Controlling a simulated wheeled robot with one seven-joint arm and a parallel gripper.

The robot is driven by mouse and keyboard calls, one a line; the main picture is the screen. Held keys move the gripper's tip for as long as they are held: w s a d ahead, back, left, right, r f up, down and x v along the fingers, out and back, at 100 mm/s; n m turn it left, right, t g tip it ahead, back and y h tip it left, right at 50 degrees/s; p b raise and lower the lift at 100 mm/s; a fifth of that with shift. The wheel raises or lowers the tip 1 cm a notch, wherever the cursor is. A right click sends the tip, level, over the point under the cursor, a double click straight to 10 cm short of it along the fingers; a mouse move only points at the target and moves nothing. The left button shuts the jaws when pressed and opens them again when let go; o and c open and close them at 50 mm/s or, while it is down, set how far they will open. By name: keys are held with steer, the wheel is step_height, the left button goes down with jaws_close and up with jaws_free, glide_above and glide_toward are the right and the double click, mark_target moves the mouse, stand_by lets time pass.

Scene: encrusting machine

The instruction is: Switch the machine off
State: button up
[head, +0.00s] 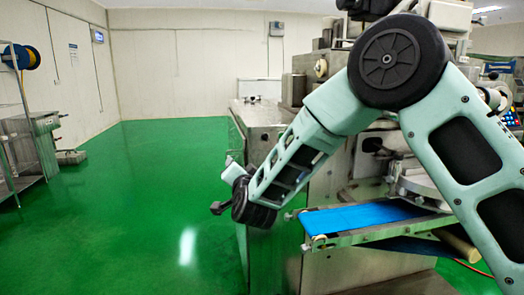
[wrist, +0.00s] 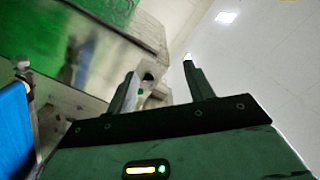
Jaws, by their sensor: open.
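The encrusting machine (head: 345,225) is a large stainless-steel body at the centre right of the head view. A blue conveyor belt (head: 365,216) sticks out at its front. A panel with small coloured buttons (head: 511,118) shows at the far right edge, partly cut off; I cannot make out which control is the off switch. My gripper (head: 218,207) hangs left of the belt, in front of the machine's side, apart from the panel. In the wrist view its two fingers (wrist: 160,68) are spread with nothing between them. My arm hides much of the machine's middle.
Open green floor (head: 150,195) lies to the left. A metal rack (head: 22,135) with a blue and yellow reel (head: 18,57) stands at the left edge. The belt's frame juts out below my arm. The wrist view shows part of the blue belt (wrist: 15,130) and pale walls.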

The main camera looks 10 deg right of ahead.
steer(key=w+d+f+m+t+h+b, duration=0.1)
steer(key=w+d+f+m+t+h, duration=0.1)
steer(key=d+m+h, duration=0.35)
steer(key=h+p, duration=0.2)
steer(key=p, duration=0.1)
glide_toward(266, 139)
steer(key=shift+y, duration=0.25)
steer(key=x, duration=0.8)
steer(key=shift+w+d+r, duration=0.1)
steer(key=shift+r, duration=0.05)
steer(key=c, duration=1)
